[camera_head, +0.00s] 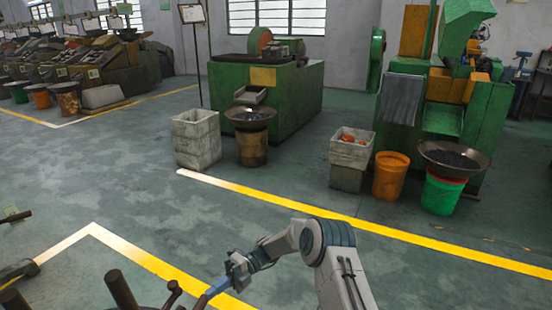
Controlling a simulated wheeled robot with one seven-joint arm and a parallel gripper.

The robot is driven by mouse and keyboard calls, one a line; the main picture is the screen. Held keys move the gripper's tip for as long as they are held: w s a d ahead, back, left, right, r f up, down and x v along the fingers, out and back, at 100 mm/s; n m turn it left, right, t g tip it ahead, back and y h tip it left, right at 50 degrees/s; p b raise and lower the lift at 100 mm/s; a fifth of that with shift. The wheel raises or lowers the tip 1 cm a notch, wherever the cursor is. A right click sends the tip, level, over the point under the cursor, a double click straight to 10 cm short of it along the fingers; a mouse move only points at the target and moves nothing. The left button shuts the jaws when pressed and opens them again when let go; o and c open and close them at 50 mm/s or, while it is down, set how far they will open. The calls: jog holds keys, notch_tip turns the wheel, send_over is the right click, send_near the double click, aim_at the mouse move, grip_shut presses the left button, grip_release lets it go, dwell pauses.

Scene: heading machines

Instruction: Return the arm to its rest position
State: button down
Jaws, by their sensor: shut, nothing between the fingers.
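My grey arm (322,238) rises from the bottom edge, right of centre, and bends over to the left. My gripper (214,290) is at its end, low in the picture and left of centre, pointing down and left. Its slim blue fingers look closed together, with nothing seen between them. The fingertips appear close to a dark metal handle (172,292) at the bottom edge; I cannot tell whether they touch it.
Dark metal posts (121,290) stand at the lower left. Beyond a yellow floor line (330,212) are a white crate (196,140), an orange bucket (390,177), a wide pan (455,160) and green machines (270,95). The middle floor is clear.

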jog(key=s+d+r+n+t+h+p, duration=0.2)
jog(key=s+d+r+n+t+h, duration=0.15)
jog(key=d+r+n, duration=0.45)
jog(key=s+d+r+n+t+h+p, duration=0.4)
jog(key=d+r, duration=0.3)
jog(key=r, duration=0.4)
jog(key=s+d+r+n+t+h+p, duration=0.1)
jog(key=s+d+r+n+t+h, duration=0.1)
jog(key=s+d+r+n+t, duration=0.2)
jog(key=s+d+r+n+t+h+p, duration=0.2)
jog(key=s+d+r+n+t, duration=0.2)
jog(key=s+d+n, duration=0.5)
jog(key=d+r+n, duration=0.1)
jog(key=d, duration=0.2)
jog(key=shift+d+r+n+h, duration=0.15)
jog(key=shift+d+n+h, duration=0.2)
jog(key=shift+n, duration=0.05)
